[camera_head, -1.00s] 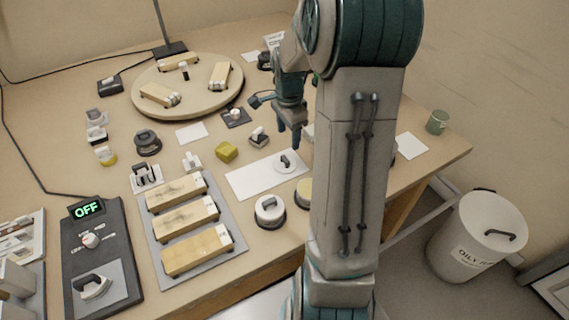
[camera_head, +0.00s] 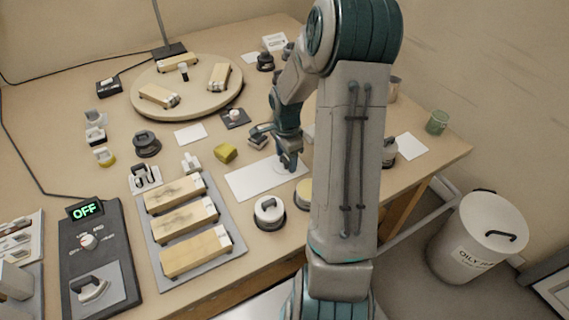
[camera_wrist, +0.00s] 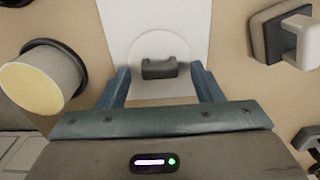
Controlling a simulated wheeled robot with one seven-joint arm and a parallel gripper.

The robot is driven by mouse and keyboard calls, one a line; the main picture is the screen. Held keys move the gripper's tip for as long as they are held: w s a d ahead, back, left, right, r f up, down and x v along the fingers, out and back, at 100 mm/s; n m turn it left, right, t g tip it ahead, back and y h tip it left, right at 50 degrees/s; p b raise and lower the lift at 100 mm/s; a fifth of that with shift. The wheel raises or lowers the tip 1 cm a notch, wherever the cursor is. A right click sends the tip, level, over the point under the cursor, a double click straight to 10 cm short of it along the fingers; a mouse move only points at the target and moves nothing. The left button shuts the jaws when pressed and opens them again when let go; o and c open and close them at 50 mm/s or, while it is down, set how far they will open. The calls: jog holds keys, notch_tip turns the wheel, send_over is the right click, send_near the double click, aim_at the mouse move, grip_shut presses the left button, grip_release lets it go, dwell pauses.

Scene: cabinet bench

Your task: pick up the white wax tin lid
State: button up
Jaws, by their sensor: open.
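The white wax tin lid (camera_wrist: 160,68) is a flat white disc with a dark bar handle. It lies on a white card (camera_head: 243,182), and in the wrist view the card (camera_wrist: 125,20) runs beneath it. My gripper (camera_wrist: 160,82) is open and empty, with one blue finger on each side of the handle in the wrist view. I cannot tell whether the fingertips touch the lid. In the head view my gripper (camera_head: 287,166) is low over the card and hides most of the lid.
An open-looking round tin with a cream top (camera_wrist: 45,80) stands close left of my gripper in the wrist view. A white-topped tin with a dark handle (camera_head: 268,209) stands near the bench's front. A yellow block (camera_head: 226,153) lies left. A dark-based holder (camera_wrist: 285,35) is at right.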

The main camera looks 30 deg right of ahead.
jog(key=c, duration=1.1)
jog(key=shift+o, duration=0.2)
jog(key=shift+r, duration=0.15)
